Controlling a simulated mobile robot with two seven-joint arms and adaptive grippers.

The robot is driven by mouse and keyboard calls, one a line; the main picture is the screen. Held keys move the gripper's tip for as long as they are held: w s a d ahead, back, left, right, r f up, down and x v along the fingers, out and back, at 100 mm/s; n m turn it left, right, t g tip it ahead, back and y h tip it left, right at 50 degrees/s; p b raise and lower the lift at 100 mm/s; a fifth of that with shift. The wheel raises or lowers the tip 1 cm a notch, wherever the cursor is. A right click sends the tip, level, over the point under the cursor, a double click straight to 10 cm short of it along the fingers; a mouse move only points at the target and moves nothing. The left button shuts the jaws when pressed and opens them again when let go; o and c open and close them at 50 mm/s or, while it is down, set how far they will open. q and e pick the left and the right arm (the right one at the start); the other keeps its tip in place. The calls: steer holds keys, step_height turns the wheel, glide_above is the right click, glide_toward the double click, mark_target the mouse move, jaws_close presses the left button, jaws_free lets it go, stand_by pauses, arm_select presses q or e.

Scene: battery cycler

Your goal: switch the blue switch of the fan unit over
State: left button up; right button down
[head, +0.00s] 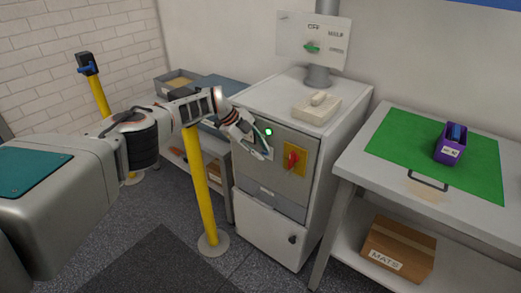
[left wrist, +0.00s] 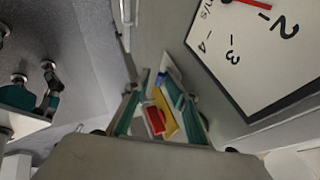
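A grey-white cabinet (head: 271,220), which looks like the fan unit, stands in the middle of the head view. Its front has a lit green lamp (head: 268,132) and a red handle (head: 292,159) on a yellow plate (head: 300,148). My left gripper (head: 262,148) is at the front panel, left of the red handle. In the left wrist view its teal-padded fingers (left wrist: 157,100) are apart, with nothing held between them. A small blue part (left wrist: 160,78), apparently the blue switch, shows beyond the fingers; I cannot tell its position or any contact. In the head view my gripper hides it. My right gripper is out of view.
A white gauge (left wrist: 257,50) with a red needle is close on the right in the left wrist view. A yellow post (head: 201,190) stands beside my left arm. A table with a green mat (head: 440,145) stands right, a bench (head: 222,150) left.

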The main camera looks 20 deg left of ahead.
arm_select(q)
steer(key=v, duration=0.8)
stand_by(0.4)
stand_by(0.4)
